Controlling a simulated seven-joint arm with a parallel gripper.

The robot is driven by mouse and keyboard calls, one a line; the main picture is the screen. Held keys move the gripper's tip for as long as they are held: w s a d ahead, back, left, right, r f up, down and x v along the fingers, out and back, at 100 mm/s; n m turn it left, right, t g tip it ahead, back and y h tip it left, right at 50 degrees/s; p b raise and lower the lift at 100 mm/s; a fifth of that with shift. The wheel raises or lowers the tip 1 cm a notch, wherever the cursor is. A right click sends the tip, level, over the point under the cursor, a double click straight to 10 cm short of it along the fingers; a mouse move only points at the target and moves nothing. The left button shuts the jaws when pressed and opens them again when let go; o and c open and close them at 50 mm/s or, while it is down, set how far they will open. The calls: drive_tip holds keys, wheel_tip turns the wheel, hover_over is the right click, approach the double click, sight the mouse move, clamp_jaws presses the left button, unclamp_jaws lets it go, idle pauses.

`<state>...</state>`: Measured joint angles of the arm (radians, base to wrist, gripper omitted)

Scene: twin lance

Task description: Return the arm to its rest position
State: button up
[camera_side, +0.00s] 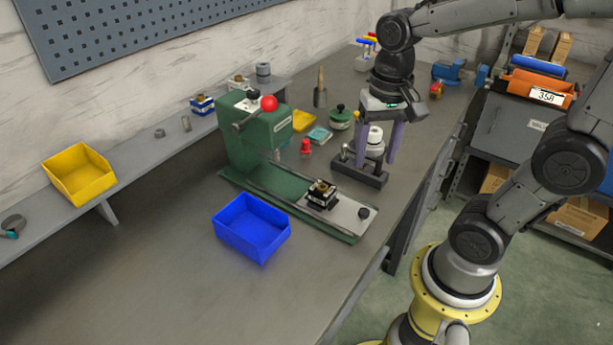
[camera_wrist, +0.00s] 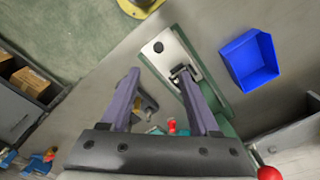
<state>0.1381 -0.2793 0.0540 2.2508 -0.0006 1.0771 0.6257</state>
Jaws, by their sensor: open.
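My gripper (camera_side: 376,160) is in the upper middle of the side view, pointing down with its two purple-grey fingers spread. In that picture the fingers frame a white-topped part (camera_side: 375,138) on a black fixture (camera_side: 360,174); I cannot tell the depth between them. In the wrist view my gripper (camera_wrist: 158,74) is open, with nothing held between the fingertips. The right finger partly covers a black block (camera_wrist: 184,73) on the rail plate. My arm reaches from its yellow base at the lower right, over the bench's right edge.
A green press (camera_side: 262,135) with a red knob stands on the bench (camera_side: 150,285). A black block (camera_side: 322,194) sits on its rail. A blue bin (camera_side: 252,228) is in front, a yellow bin (camera_side: 78,172) on the left shelf. The front left bench is clear.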

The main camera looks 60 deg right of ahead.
drive_tip(key=s+a+r+n+t, duration=0.3)
drive_tip(key=s+n+t, duration=0.2)
drive_tip(key=n, duration=0.3)
drive_tip(key=shift+n, duration=0.4)
